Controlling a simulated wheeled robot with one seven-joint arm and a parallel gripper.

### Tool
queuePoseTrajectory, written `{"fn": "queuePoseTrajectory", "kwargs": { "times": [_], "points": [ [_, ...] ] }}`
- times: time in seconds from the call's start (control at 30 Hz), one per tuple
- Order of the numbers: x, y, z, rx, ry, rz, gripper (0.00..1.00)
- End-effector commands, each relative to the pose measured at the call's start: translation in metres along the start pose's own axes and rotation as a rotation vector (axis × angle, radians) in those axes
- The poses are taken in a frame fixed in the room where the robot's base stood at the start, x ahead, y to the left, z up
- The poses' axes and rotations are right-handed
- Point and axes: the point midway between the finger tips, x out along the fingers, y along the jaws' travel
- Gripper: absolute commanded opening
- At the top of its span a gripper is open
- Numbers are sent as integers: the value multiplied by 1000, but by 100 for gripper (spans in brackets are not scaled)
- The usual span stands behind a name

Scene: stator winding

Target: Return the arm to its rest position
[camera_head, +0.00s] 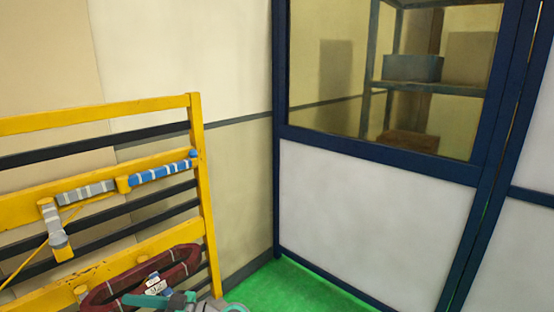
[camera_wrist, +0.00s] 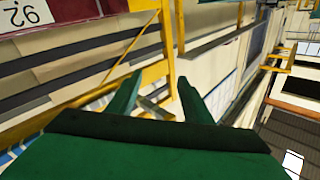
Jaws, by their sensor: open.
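My gripper (camera_wrist: 157,92) shows in the wrist view as two green fingers spread apart with a clear gap between them. Nothing is held between the fingertips. The yellow rack lies behind them, with a grey wrapped piece partly covered by the fingers. In the head view, a teal and grey part at the bottom edge looks like the end of my arm, in front of the rack's lower right. Most of the arm is out of view.
A yellow rack (camera_head: 203,180) with dark bars stands at left. A dark red loop (camera_head: 183,267) with white tags is at its lower right. Blue (camera_head: 160,173) and grey wrapped pieces are on the rack. A blue-framed partition (camera_head: 372,213) stands at right. Green floor (camera_head: 290,290) is bare between them.

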Motion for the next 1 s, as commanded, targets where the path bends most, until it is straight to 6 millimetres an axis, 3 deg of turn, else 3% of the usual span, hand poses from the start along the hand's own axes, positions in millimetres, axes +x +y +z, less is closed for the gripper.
{"fn": "queuePoseTrajectory", "kwargs": {
  "times": [0.03, 0.2, 0.5, 0.77, 1.0],
  "points": [
    [-7, 8, 22, 38, 9, 59, 46],
    [-34, 31, 83, 139, 38, 268, 46],
    [-103, 43, 187, 267, 79, 629, 46],
    [-174, 19, 263, 316, 98, 922, 46],
    [-240, -29, 310, 308, 103, 1166, 46]
  ]
}}
